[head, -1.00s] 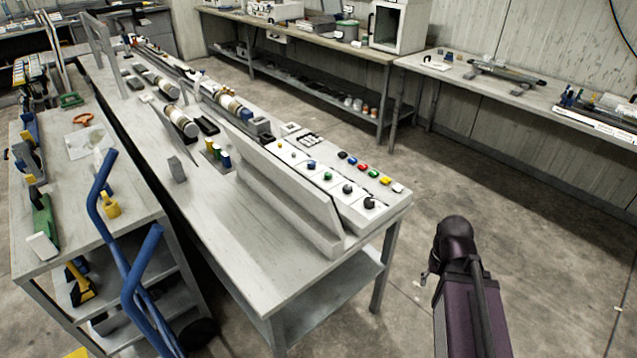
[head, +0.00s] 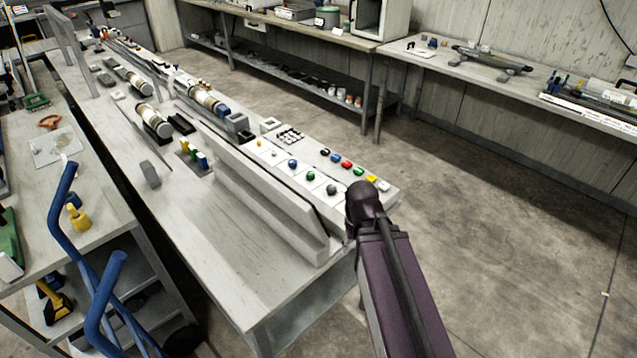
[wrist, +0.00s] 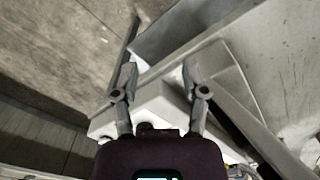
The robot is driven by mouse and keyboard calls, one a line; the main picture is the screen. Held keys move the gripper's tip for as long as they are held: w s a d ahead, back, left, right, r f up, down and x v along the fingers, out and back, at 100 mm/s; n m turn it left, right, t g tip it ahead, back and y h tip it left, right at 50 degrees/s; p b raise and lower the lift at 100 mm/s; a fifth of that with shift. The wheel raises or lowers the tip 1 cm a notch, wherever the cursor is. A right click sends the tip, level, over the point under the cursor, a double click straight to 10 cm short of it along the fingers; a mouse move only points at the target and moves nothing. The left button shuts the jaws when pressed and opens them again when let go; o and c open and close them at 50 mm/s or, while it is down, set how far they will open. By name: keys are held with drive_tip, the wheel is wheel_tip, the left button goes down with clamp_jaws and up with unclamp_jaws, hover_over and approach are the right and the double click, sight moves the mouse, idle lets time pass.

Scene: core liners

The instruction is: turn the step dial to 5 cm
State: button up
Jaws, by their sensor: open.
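A white control panel (head: 345,212) lies along the right edge of the long bench. It carries a row of knobs on white squares: a small yellow knob (head: 260,143), a blue knob (head: 292,164), a green knob (head: 310,176) and a dark knob (head: 332,189). I cannot read which one is the step dial, and my arm hides the panel's near end. My gripper (wrist: 158,78) is open and empty in the wrist view, its fingers spread over a pale panel or bench corner. No knob shows clearly between them. In the head view my arm covers the gripper.
A row of coloured buttons (head: 347,166) runs beside the knobs. A long upright white rail (head: 255,192) stands left of the panel. A cart with blue handles (head: 62,200) is at the left. Open floor (head: 500,240) lies to the right.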

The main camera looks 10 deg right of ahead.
drive_tip(key=shift+w+a+r, duration=0.1)
drive_tip(key=shift+a, duration=0.3)
drive_tip(key=o, duration=0.4)
drive_tip(key=shift+w, duration=0.1)
wheel_tip(320, 180, up, 10)
drive_tip(key=n+p, duration=0.7)
drive_tip(key=p, duration=0.3)
hover_over(332, 188)
drive_tip(key=shift+w+f, duration=0.2)
drive_tip(key=shift+f+b, duration=0.15)
drive_tip(key=shift+b, duration=0.2)
wheel_tip(332, 188, down, 14)
drive_tip(key=b, duration=1.3)
drive_tip(key=shift+r, duration=0.25)
drive_tip(key=shift+s, duration=0.1)
drive_tip(key=c, duration=1.2)
